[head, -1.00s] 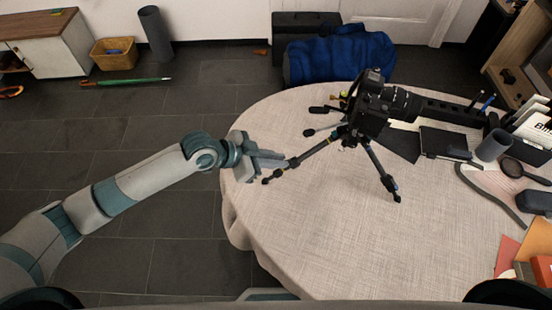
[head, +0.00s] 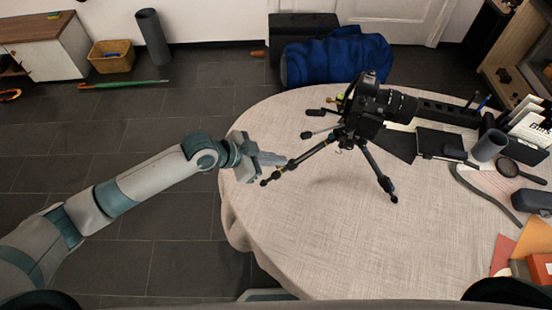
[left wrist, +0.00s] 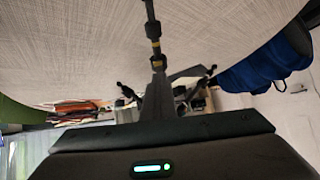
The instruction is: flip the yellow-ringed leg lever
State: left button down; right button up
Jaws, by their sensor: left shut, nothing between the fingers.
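A black tripod (head: 322,147) with a camera (head: 372,105) on it stands on the round, cloth-covered table (head: 330,240). One leg reaches left toward me and carries a yellow ring (left wrist: 155,47) with a dark lever block (left wrist: 158,62) beside it, both clearest in the left wrist view. My left gripper (head: 284,160) is shut and empty at the table's left side, its tips close to this leg near the ring. In the left wrist view its fingers (left wrist: 160,82) point at the lever block; I cannot tell whether they touch. My right gripper is out of view.
A black pad, a grey cup (head: 490,145), a magnifier (head: 508,168) and papers crowd the table's right side. A blue bag (head: 338,60) lies behind. The table's front middle is clear.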

pick_arm(q)
jog(key=shift+w+d+r+p, duration=0.1)
jog(key=shift+d+r+p, duration=0.25)
jog(key=shift+d+p, duration=0.05)
dwell(0.7)
jog(key=c, duration=2.3)
grip_release()
jog(key=shift+s+a+r+p, duration=0.25)
jog(key=shift+a+r+p, duration=0.3)
jog(key=shift+r+p, duration=0.25)
jog(key=shift+s+a+r+p, duration=0.2)
jog(key=shift+a+r+p, duration=0.35)
jog(key=shift+r+p, duration=0.25)
jog(key=shift+s+a+r+p, duration=0.25)
jog(key=shift+a+r+p, duration=0.3)
jog(key=shift+r+p, duration=0.25)
